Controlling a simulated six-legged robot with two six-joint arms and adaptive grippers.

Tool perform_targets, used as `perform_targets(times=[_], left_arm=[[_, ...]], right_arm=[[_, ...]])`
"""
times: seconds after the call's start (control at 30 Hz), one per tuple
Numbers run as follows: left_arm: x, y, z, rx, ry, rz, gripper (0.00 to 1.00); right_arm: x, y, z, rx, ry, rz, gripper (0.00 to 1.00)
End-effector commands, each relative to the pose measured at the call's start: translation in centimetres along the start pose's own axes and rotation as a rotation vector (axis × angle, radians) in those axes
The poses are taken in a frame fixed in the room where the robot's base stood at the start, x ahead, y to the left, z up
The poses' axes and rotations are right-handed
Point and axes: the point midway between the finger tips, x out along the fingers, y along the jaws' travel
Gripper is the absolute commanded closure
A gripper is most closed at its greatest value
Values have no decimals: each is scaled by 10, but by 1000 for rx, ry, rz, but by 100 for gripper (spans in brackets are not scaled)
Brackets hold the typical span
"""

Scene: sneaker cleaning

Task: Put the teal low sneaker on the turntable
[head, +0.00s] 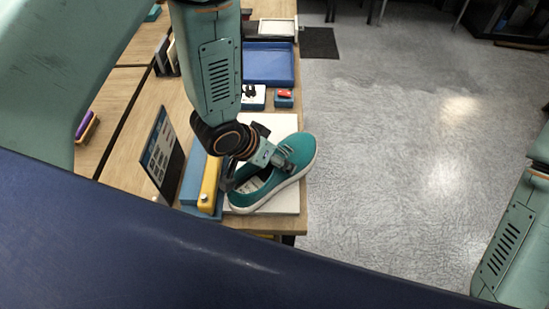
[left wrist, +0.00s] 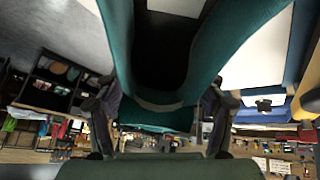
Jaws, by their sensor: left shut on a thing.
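The teal low sneaker (head: 294,153), with a white sole, is over a white flat panel (head: 285,122) at the table's near right corner. Its toe points to the upper right. I cannot tell whether it touches the panel. My left gripper (head: 262,163) is shut on the sneaker near its opening and hides part of it. In the left wrist view the sneaker (left wrist: 119,35) fills the top middle, between the fingers of my left gripper (left wrist: 160,112). I cannot make out a turntable for sure. My right gripper is not in view.
A yellow bar (head: 209,184) on a blue block and a dark upright panel (head: 163,152) stand left of the sneaker. A blue tray (head: 268,64) and a small red item (head: 285,93) lie farther back. Open floor (head: 400,150) lies right of the table.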

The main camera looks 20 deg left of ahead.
Motion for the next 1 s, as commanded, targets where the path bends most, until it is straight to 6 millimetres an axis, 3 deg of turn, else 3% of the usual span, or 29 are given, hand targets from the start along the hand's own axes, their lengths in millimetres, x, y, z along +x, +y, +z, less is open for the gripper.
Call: perform_targets(times=[0.33, 0.37, 0.6, 1.0], left_arm=[[3, -1, -1, 0, 2, 0, 83], [3, -1, 0, 0, 0, 0, 30], [3, -1, 0, 0, 1, 0, 9], [0, -1, -2, 0, 1, 0, 7]], right_arm=[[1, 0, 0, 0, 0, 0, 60], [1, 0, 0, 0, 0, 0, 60], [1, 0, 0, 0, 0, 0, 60], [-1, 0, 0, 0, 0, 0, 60]])
